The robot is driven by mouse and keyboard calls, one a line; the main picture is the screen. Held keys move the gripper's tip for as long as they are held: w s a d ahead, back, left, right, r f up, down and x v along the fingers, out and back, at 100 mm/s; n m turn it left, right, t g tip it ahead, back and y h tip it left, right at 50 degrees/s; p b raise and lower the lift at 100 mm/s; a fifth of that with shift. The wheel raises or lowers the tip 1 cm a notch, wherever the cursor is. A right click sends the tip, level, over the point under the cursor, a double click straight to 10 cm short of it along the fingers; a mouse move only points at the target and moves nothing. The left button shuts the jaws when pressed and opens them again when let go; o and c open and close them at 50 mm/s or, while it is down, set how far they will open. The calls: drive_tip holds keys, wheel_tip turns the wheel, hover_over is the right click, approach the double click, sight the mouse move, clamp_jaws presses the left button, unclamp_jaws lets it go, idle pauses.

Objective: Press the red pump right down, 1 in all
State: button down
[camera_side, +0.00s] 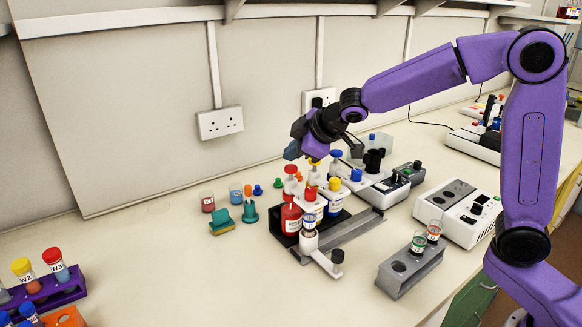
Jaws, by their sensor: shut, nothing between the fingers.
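The red pump (291,188) tops the red bottle (291,217) at the left end of a group of bottles in a dark tray. My gripper (314,158) is shut and empty, pointing down above the back of the group, close to the yellow and red tops. Whether it touches any top cannot be told from this angle. Yellow (335,184) and blue (356,175) tops stand to the right of the red pump.
A grey rack (410,270) with labelled vials stands right of the bottles. A white device (462,222) is behind it. A purple rack (55,290) with capped tubes is at far left. The front bench middle is clear.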

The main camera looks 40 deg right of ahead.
sight(294, 169)
drive_tip(key=shift+r, duration=2.55)
drive_tip(key=s+d+f+g, duration=0.2)
drive_tip(key=s+f+g, duration=0.1)
drive_tip(key=s, duration=1)
drive_tip(key=s+d+f+n+g+h, duration=0.1)
drive_tip(key=s+d+f+g, duration=0.2)
drive_tip(key=s, duration=1)
drive_tip(key=s+d+f+g, duration=0.2)
drive_tip(key=s+f, duration=0.4)
drive_tip(key=s, duration=0.7)
drive_tip(key=shift+d+f+g, duration=0.4)
drive_tip(key=shift+d, duration=0.2)
